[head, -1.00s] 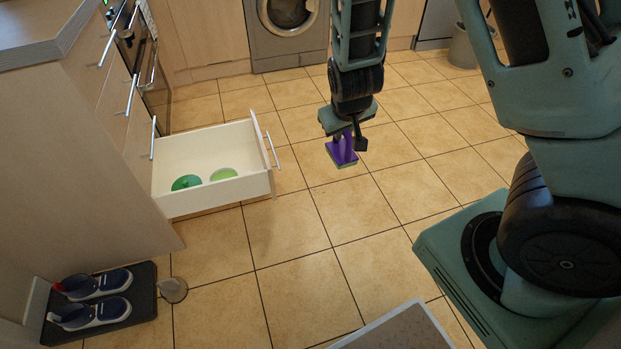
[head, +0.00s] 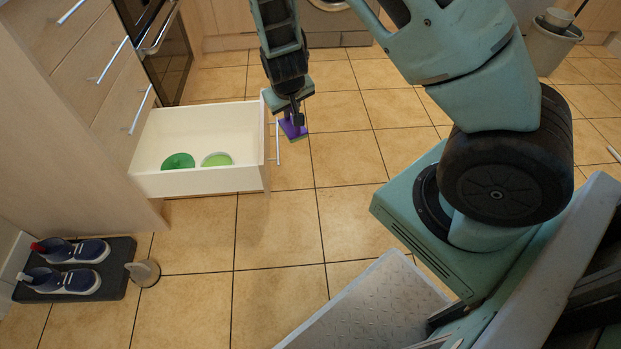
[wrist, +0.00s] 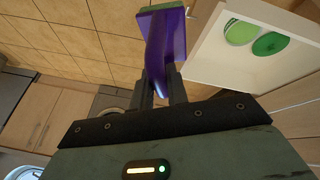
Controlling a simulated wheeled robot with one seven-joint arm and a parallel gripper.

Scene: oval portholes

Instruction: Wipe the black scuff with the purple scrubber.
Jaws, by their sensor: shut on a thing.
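My gripper (head: 294,112) is shut on the purple scrubber (head: 291,130), just right of the open drawer's front in the head view. In the wrist view the scrubber (wrist: 166,50) stands out from between the fingers of my gripper (wrist: 161,88), its purple handle gripped and a green pad edge showing at its far end. The scrubber appears held above the tiled floor; the exact height is hard to tell. I cannot see a black scuff in either current view.
An open white drawer (head: 215,183) holds two green round items, a darker one (head: 178,161) and a lighter one (head: 217,160). Shoes on a dark mat (head: 125,262) and a doorstop (head: 143,272) are at lower left. A bin (head: 546,45) stands at back right. Floor between is clear.

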